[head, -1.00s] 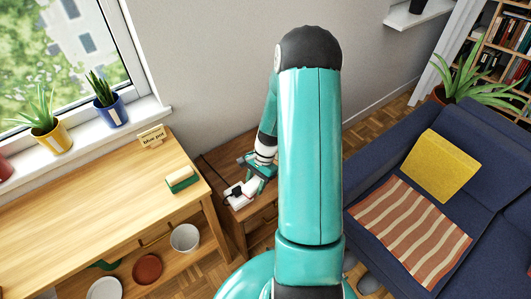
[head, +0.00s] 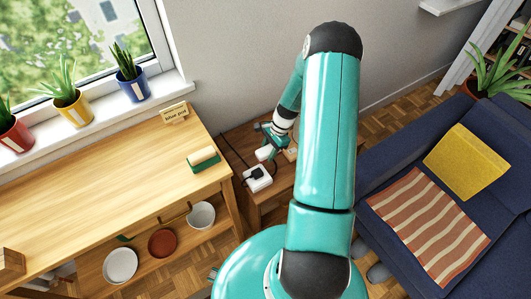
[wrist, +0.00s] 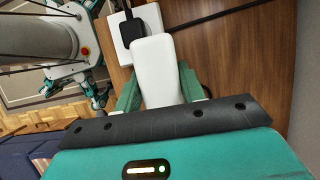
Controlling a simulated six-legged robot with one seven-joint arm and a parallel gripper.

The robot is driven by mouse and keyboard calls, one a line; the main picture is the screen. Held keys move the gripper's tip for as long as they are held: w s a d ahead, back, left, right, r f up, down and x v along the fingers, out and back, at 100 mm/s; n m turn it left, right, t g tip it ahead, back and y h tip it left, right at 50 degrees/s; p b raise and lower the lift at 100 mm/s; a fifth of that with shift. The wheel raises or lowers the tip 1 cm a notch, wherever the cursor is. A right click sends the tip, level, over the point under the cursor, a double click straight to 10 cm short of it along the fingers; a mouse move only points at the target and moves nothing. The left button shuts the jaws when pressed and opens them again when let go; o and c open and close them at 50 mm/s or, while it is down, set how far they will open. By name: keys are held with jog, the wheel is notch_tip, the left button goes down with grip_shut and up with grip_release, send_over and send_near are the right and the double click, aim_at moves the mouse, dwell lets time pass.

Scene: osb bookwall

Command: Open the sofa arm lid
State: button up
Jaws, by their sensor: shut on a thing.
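The blue sofa (head: 490,206) stands on the right in the head view. Its near left arm (head: 405,140) is partly behind my own arm, and I cannot make out a lid or its edge. My gripper (head: 268,150) is over the small wooden cabinet, away from the sofa. In the wrist view, the fingers (wrist: 158,88) are shut on a white block-like thing (wrist: 166,62) with rounded edges. Its far end is beside a white power strip (wrist: 119,37) with a black plug (wrist: 149,18). I cannot tell whether they touch.
The small cabinet (head: 240,145) stands between the wooden workbench (head: 110,185) and my arm. The power strip (head: 257,183) lies on it. A sponge-like block (head: 203,157) lies on the bench. Potted plants (head: 131,84) line the windowsill. A striped cloth and a yellow cushion (head: 467,162) are on the sofa.

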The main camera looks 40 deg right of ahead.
aim_at(265, 150)
jog(key=w+f, duration=0.2)
jog(key=f, duration=0.1)
jog(key=w+d+f, duration=0.1)
jog(key=shift+w+f, duration=0.3)
jog(key=shift+f, duration=0.1)
notch_tip(265, 150, down, 3)
jog(key=shift+w+f, duration=0.1)
jog(key=shift+c, duration=0.3)
jog(key=shift+f, duration=0.15)
jog(key=shift+d+f, duration=0.1)
jog(key=shift+f, duration=0.15)
jog(key=shift+c, duration=1.2)
jog(key=o, duration=1.2)
